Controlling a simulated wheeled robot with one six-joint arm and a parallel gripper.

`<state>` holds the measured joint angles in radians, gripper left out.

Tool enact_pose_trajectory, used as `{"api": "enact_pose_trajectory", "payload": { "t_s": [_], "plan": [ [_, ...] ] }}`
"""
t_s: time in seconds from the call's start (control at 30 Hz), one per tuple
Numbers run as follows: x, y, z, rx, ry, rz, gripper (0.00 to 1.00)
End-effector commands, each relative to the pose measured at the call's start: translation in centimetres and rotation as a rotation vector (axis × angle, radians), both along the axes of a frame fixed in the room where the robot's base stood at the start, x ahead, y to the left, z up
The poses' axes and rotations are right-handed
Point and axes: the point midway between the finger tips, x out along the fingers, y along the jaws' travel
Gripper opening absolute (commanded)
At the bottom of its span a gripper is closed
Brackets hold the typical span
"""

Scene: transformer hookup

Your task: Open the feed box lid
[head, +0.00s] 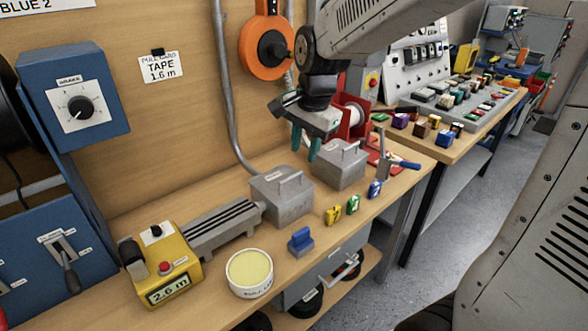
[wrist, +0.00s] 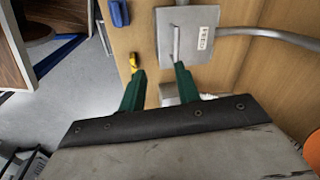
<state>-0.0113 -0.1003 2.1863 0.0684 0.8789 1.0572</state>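The feed box (head: 281,205) is a grey metal box with a lid and a bar handle on top, on the workbench at the end of a grey conduit. In the wrist view the feed box (wrist: 203,48) shows its label and handle from above, beyond my fingertips. Its lid looks closed. My gripper (head: 306,148) has green fingers pointing down, above and behind the boxes. In the wrist view my gripper (wrist: 160,72) is open with nothing between its fingers.
A similar grey box (head: 341,168) stands right of the feed box. Small yellow, green and blue pieces lie along the bench front near a blue block (head: 301,242). A round yellow-topped tub (head: 250,272) and a yellow meter (head: 160,268) stand left. A conduit (head: 222,100) runs down the wall.

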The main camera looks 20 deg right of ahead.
Motion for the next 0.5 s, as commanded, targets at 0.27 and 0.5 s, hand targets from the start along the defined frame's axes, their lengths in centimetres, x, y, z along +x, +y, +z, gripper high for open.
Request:
{"api": "enact_pose_trajectory", "payload": {
  "t_s": [0.27, 0.5],
  "plan": [
    [3.8, 0.2, -2.5, 0.037, 0.002, -0.169, 0.33],
    [4.4, 0.4, -6.1, 0.036, 0.005, -0.170, 0.33]
  ]
}}
